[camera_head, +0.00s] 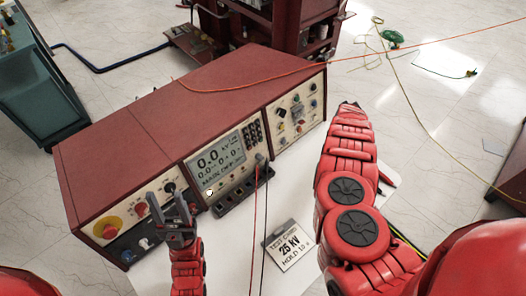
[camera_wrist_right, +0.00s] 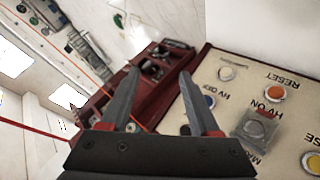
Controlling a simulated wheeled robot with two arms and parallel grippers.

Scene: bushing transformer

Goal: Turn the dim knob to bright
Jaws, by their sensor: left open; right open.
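The red-cased test console (camera_head: 180,110) stands on a white table and has a lit display (camera_head: 220,160) reading 0.0. Its left panel (camera_head: 120,225) carries a large red-and-yellow knob (camera_head: 107,228) and smaller dark and red knobs. I cannot read which knob is marked dim or bright. My left gripper (camera_head: 169,203) is open and empty, in front of this panel, hiding part of it. My right arm reaches towards the console's right end; in the right wrist view my right gripper (camera_wrist_right: 152,48) is open and empty, beside a panel (camera_wrist_right: 230,100) with labelled buttons, seen upside down.
Red and black leads run from a dark terminal strip (camera_head: 240,193) below the display. An orange cable (camera_head: 240,91) crosses the console top. A green cabinet (camera_head: 40,80) and red rack (camera_head: 290,25) stand behind.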

